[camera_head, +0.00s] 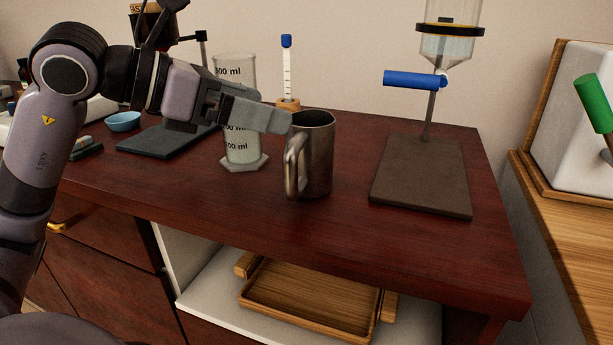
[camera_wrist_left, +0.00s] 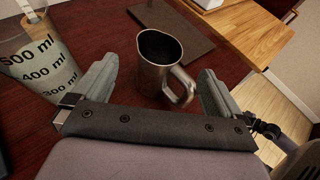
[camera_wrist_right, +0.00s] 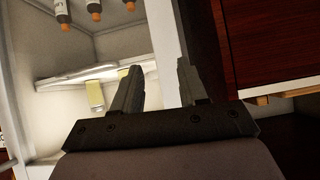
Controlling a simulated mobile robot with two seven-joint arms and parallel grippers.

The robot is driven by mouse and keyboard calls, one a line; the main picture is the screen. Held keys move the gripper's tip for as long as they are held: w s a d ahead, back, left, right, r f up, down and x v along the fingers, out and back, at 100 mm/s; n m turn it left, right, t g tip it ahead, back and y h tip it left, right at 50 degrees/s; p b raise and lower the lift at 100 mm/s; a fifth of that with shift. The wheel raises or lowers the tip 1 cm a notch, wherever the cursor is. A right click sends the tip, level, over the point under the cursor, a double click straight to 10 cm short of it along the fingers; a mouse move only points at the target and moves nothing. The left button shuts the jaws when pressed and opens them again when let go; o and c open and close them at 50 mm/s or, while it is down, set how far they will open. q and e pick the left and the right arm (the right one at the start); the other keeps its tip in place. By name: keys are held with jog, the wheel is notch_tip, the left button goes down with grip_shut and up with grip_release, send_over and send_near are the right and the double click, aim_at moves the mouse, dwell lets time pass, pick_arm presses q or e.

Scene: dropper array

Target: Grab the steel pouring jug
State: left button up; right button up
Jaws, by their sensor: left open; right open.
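The steel pouring jug (camera_head: 318,160) stands upright on the dark red wooden table, its handle toward the front left in the head view. My left gripper (camera_head: 288,122) reaches in from the left, with its fingers close to the jug's rim in that view. In the left wrist view the jug (camera_wrist_left: 157,62) stands ahead of and between the open fingers of the left gripper (camera_wrist_left: 158,88), its handle toward the right finger. Nothing is held. My right gripper (camera_wrist_right: 158,80) is open and empty in its own wrist view, low near shelves, and not in the head view.
A stand base (camera_head: 423,178) with a funnel and blue-handled valve (camera_head: 414,79) is to the right. A wooden tray (camera_head: 310,300) lies on the shelf below. The tabletop before the jug is clear.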

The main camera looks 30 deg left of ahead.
pick_arm(q)
jog(key=shift+p+x, duration=1.1)
jog(key=shift+x, duration=2.5)
jog(key=shift+r, duration=0.1)
pick_arm(e)
jog(key=shift+d+r, duration=0.2)
jog(key=shift+r, duration=0.5)
pick_arm(q)
jog(key=shift+c, duration=0.3)
jog(key=c, duration=1.5)
jog(key=shift+o, duration=0.2)
pick_arm(e)
jog(key=shift+r, duration=0.1)
pick_arm(q)
notch_tip(320, 180, up, 20)
jog(key=p, duration=0.7)
send_over(301, 117)
jog(key=s+d, duration=0.2)
jog(key=s, duration=0.1)
pick_arm(e)
notch_tip(301, 117, up, 6)
jog(key=shift+s+d, duration=0.15)
jog(key=shift+d, duration=0.05)
